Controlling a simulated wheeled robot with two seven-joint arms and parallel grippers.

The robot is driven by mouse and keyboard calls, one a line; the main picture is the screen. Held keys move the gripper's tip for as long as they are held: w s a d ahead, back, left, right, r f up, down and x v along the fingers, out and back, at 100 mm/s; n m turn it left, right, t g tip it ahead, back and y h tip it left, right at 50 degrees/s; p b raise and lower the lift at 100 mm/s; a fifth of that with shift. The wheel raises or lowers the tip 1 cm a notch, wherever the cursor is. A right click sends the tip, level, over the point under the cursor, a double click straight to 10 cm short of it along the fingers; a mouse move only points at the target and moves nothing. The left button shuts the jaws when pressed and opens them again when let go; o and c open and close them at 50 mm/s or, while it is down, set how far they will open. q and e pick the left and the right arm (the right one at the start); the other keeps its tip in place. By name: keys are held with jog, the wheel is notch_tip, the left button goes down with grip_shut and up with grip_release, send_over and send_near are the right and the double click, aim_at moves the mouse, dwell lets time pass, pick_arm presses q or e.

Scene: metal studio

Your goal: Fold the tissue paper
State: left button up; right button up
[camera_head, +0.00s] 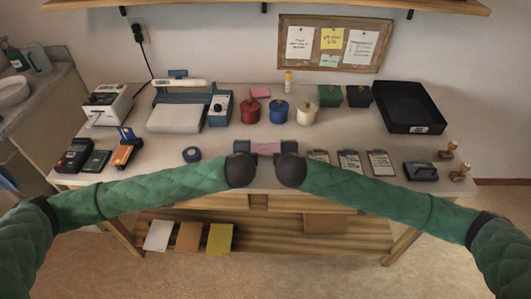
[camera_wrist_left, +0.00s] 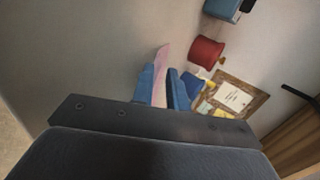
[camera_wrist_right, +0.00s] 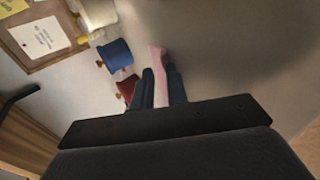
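A pink tissue paper (camera_head: 265,148) spans the short gap between my two grippers, near the middle of the table's front part. My left gripper (camera_head: 246,147) has its fingers on the left end of the tissue. In the left wrist view, the pink sheet (camera_wrist_left: 164,62) runs between the two blue fingers (camera_wrist_left: 163,88), which are close on it. My right gripper (camera_head: 286,147) is at the right end. In the right wrist view, the tissue (camera_wrist_right: 158,72) likewise fills the space between the fingers (camera_wrist_right: 162,88). My black wrists hide part of the table below.
A blue tape roll (camera_head: 191,154) lies to the left. Several clipboards (camera_head: 350,161) lie to the right. A black tray (camera_head: 409,105) is at the back right.

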pick_arm(q)
jog(key=o, duration=0.5)
jog(key=shift+c, duration=0.2)
pick_arm(e)
jog(key=o, duration=0.5)
jog(key=shift+c, duration=0.2)
pick_arm(q)
jog(key=s+r, duration=0.6)
jog(key=r, duration=0.3)
pick_arm(e)
jog(key=s+r, duration=0.6)
jog(key=r, duration=0.3)
